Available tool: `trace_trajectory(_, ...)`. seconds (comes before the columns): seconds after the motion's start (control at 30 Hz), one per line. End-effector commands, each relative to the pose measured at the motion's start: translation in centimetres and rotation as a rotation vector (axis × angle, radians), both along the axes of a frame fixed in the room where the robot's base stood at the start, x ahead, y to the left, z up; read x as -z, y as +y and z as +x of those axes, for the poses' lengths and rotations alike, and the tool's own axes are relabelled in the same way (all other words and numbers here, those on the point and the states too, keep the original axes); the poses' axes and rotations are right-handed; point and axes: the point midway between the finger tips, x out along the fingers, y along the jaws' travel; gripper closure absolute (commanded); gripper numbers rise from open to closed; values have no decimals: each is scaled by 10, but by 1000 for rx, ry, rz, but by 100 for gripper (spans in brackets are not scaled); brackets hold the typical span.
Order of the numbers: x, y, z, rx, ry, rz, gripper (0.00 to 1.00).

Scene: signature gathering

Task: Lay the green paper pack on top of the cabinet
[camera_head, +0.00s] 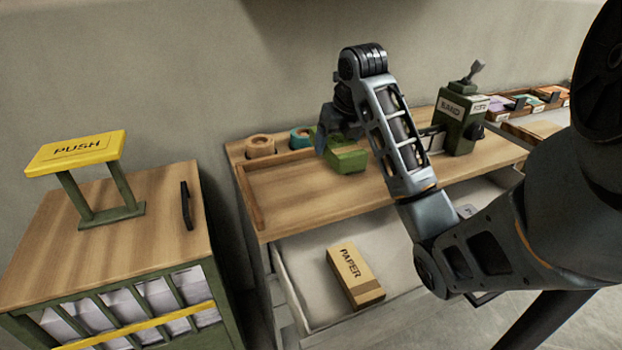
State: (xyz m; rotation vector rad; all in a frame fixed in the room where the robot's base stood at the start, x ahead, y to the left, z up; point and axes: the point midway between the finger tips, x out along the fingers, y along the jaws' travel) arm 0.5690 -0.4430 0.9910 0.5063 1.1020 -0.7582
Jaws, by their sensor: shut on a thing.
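The green paper pack (347,161) is at the back of the wooden top of the middle cabinet (310,207), partly hidden behind my arm. My gripper (325,142) is seen from behind and is shut on the pack at its left end. The fingertips are mostly hidden. I cannot tell whether the pack rests on the top or hangs just above it.
The cabinet's drawer (310,262) is open and holds a tan PAPER pack (354,275). Tape rolls (260,146) stand behind my gripper. A green stamping device (460,118) stands right. The middle cabinet's front left top is clear.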

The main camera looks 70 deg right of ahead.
Motion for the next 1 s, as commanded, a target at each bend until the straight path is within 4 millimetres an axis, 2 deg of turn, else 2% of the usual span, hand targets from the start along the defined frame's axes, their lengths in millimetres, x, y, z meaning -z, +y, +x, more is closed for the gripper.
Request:
trace_trajectory(0.03, 8, 7, 10, -6, -3, 1, 64)
trace_trajectory(0.2, 23, 28, 36, -6, 0, 4, 64)
trace_trajectory(0.43, 45, 48, 64, -3, 0, 1, 64)
trace_trajectory(0.63, 56, 54, 72, 1, 0, -1, 64)
trace_trajectory(0.83, 83, 54, 71, 3, 1, 2, 64)
trace_trajectory(1.0, 93, 53, 71, 3, -1, -1, 64)
